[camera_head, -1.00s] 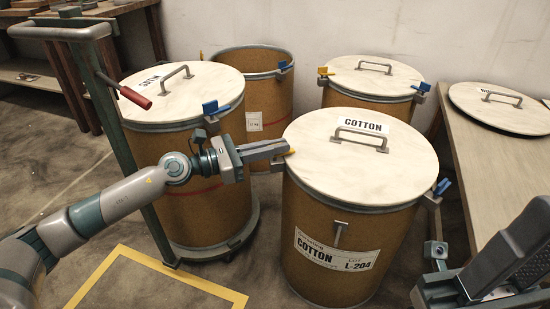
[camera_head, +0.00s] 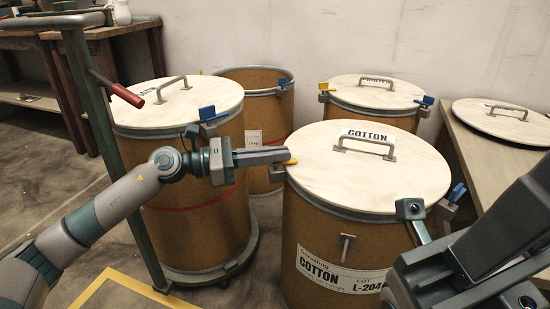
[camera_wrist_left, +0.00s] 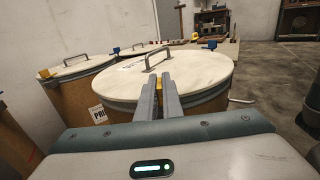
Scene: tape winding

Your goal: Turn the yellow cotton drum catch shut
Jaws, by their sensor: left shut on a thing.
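The cotton drum (camera_head: 300,225) stands at front centre, with a pale round lid (camera_head: 330,178) marked COTTON and a grey lid handle (camera_head: 365,142). Its yellow catch (camera_head: 291,162) is at the lid's left rim. My left gripper (camera_head: 284,156) reaches in from the left and is shut on this catch. In the left wrist view the fingers (camera_wrist_left: 160,97) sit close together at the rim, with a bit of the yellow catch (camera_wrist_left: 158,84) between them. My right gripper (camera_head: 440,275) is large at the lower right; its fingertips cannot be made out.
A blue catch (camera_head: 455,193) is on the cotton drum's right rim. A lidded drum (camera_head: 165,170) stands at left by a green trolley frame with a red grip (camera_head: 128,96). An open drum (camera_head: 268,110) and another lidded drum (camera_head: 350,112) stand behind. A bench (camera_head: 480,150) bearing a lid is at right.

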